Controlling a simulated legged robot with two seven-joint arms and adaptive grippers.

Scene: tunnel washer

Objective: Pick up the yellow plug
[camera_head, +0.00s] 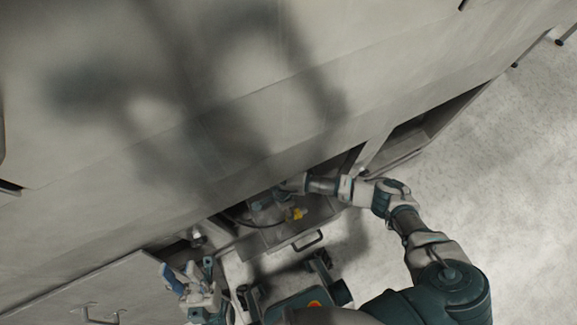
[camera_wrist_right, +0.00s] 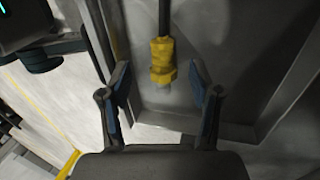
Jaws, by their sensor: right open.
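The yellow plug (camera_head: 299,213) is in an open drawer (camera_head: 312,240) of the grey machine. In the right wrist view the yellow plug (camera_wrist_right: 162,58) is on the end of a dark cable, with a pale tip towards me. My right gripper (camera_wrist_right: 160,80) is open, with one blue-padded finger on each side of the plug and a gap on both sides. In the head view my right arm reaches over the drawer, and the fingers are hard to make out. My left gripper (camera_head: 190,268) is at the lower left, away from the plug, with its fingers apart and empty.
The drawer's walls (camera_wrist_right: 285,80) rise close around the plug, and its handle (camera_head: 308,241) faces me. A second open compartment (camera_head: 405,140) is to the right. A grey panel with a handle (camera_head: 100,312) is at the lower left. The floor at the right (camera_head: 510,180) is clear.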

